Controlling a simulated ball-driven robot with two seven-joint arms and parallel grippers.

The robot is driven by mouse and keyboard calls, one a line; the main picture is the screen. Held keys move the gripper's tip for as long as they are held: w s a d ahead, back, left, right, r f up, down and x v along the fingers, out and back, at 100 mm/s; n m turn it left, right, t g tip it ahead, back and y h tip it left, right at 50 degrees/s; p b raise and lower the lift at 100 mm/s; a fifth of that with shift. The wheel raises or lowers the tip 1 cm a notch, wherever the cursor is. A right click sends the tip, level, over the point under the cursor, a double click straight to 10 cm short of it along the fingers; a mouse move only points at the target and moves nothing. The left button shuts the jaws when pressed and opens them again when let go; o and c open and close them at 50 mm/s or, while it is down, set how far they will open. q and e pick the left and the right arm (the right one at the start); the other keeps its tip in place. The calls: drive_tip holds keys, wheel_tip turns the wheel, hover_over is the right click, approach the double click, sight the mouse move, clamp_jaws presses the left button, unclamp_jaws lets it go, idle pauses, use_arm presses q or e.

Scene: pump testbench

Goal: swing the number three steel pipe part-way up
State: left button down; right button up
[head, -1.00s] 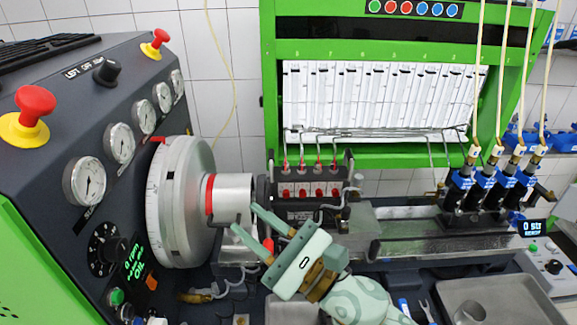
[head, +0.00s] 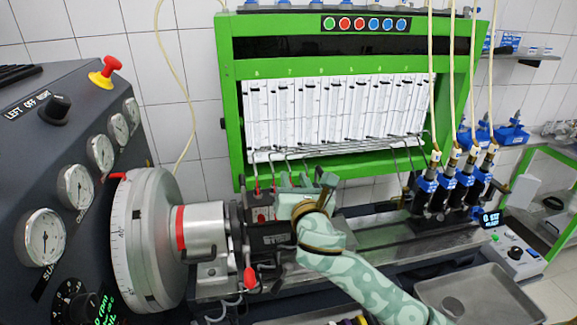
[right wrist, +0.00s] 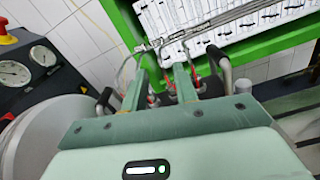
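Several thin steel pipes (head: 272,172) rise from the red-fitted outlets of the pump (head: 262,214) and bend toward the bar under the glass tubes. Which of them is number three I cannot tell, as my right gripper covers part of the row. My right gripper (head: 304,182) is over the pump, among the pipes. In the right wrist view its two fingers (right wrist: 158,78) stand apart, with steel pipe ends and red fittings showing between and beyond them. No grip on a pipe is visible. My left gripper is not in view.
The large graduated flywheel (head: 145,245) and the gauge panel (head: 60,190) stand at the left. The green frame with glass tubes (head: 335,110) is behind the pump. Blue injectors (head: 430,182) stand on the rail at the right. A grey tray (head: 480,295) lies front right.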

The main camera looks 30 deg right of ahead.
sight(289, 164)
drive_tip(key=x, duration=0.6)
drive_tip(key=shift+w, duration=0.2)
clamp_jaws()
